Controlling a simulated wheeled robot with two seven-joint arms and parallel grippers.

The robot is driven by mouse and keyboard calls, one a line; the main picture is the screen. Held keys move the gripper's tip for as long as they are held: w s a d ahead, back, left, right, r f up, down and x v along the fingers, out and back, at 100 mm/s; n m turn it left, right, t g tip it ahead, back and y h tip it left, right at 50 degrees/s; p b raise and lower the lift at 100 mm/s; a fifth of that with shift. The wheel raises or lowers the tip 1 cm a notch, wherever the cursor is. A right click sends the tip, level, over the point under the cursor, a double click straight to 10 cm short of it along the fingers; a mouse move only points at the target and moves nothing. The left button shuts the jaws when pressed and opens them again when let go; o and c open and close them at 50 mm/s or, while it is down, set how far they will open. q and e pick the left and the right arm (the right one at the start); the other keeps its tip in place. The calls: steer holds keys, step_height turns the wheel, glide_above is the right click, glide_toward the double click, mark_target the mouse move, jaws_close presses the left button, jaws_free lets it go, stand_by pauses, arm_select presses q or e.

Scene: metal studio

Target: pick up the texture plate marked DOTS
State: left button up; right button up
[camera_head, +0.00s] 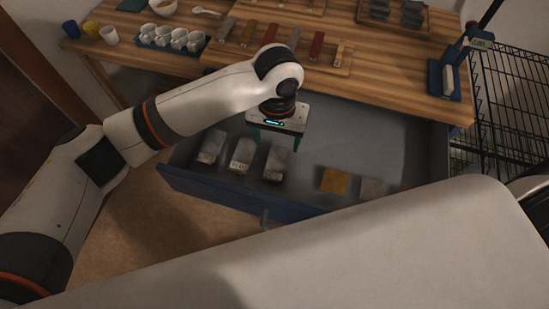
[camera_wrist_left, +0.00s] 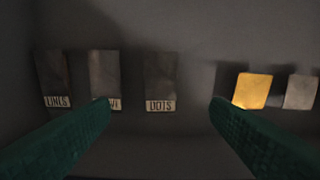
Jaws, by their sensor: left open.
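The DOTS plate (camera_head: 275,165) is a dark grey slab with a pale label at its near end. It lies in the open drawer (camera_head: 380,130). In the left wrist view, the DOTS plate (camera_wrist_left: 161,78) sits between the two green fingers, farther off than they are. My left gripper (camera_head: 277,140) is open and empty, above the drawer and over the DOTS plate. It also shows in the left wrist view (camera_wrist_left: 160,104). My right gripper is not in view.
Left of DOTS lie the LINES plate (camera_wrist_left: 54,78) and a plate with a partly hidden label (camera_wrist_left: 104,72). To the right lie a yellow plate (camera_wrist_left: 252,90) and a pale grey one (camera_wrist_left: 300,92). The wooden worktop (camera_head: 400,75) stands behind the drawer.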

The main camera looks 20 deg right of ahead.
mark_target(277, 163)
arm_select(q)
step_height(277, 163, down, 3)
steer(key=shift+d, duration=0.1)
steer(key=shift+f, duration=3.1)
steer(key=shift+c, duration=0.5)
steer(key=c, duration=1)
steer(key=shift+r, duration=0.15)
